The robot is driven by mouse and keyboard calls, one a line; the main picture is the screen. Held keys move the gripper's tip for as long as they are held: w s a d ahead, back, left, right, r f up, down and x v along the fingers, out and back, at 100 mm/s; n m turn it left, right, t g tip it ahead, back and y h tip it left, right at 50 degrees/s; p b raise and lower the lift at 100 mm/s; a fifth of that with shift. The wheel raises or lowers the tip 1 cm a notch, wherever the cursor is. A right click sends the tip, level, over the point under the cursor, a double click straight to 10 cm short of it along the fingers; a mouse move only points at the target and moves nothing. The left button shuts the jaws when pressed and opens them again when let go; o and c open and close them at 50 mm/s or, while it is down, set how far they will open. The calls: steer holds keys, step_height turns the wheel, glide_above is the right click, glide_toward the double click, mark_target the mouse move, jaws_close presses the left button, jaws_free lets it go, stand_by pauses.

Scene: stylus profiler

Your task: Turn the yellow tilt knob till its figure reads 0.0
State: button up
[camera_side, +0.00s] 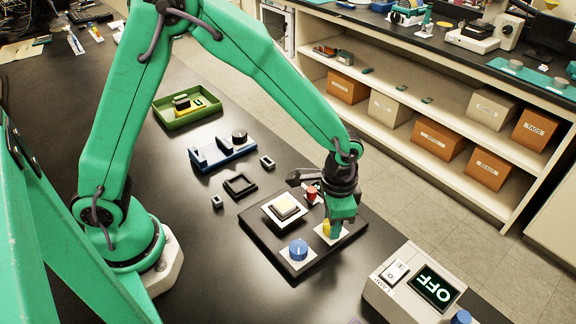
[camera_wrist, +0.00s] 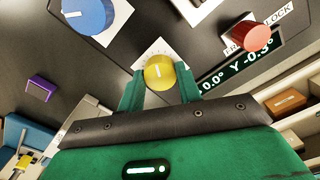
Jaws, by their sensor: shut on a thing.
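The yellow tilt knob (camera_side: 331,229) stands on a white dial plate on the dark profiler base (camera_side: 262,243). In the wrist view the yellow knob (camera_wrist: 160,73) sits between the two green fingers of my gripper (camera_wrist: 160,88), which is shut on it. In the side view my gripper (camera_side: 335,222) reaches down over the knob and partly hides it. A dark display (camera_wrist: 238,66) beside the knob shows green figures, with "0.0" and "Y -0.3" legible; part of its text is cut off by my finger.
A blue knob (camera_side: 298,249) and a red knob (camera_side: 312,194) stand close to the yellow one. A pale square block (camera_side: 285,206) sits on the base. A green tray (camera_side: 187,107) lies farther back.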

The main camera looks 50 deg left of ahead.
steer(key=shift+m, duration=0.3)
steer(key=m, duration=0.5)
steer(key=o, duration=1.1)
steer(key=shift+r, duration=0.1)
steer(key=shift+r, duration=3.9)
steer(key=shift+r, duration=0.15)
steer(key=shift+r, duration=3.8)
